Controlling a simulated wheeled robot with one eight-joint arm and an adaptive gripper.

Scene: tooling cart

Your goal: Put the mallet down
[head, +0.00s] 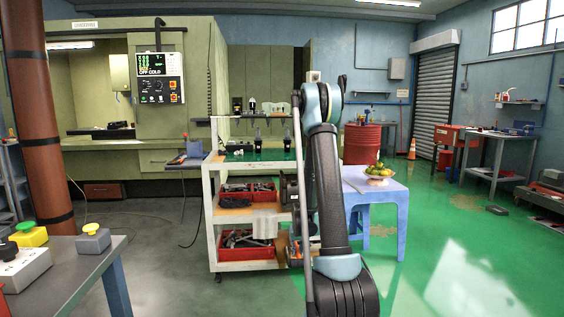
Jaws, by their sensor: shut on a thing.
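My arm rises in front of the tooling cart (211,215) and bends over at the top. The dark end of my gripper (290,190) shows only in part at the left edge of the arm, level with the cart's upper shelf. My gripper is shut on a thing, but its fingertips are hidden. A pale grey block, seemingly the mallet's head (265,223), shows just left of and below the gripper, in front of the cart's shelves. The mallet's handle cannot be made out. I cannot tell whether the block touches the cart.
The cart's green top (240,156) holds black tool holders; red bins (246,243) fill its shelves. A grey bench (70,270) is at front left. Green floor lies open at right.

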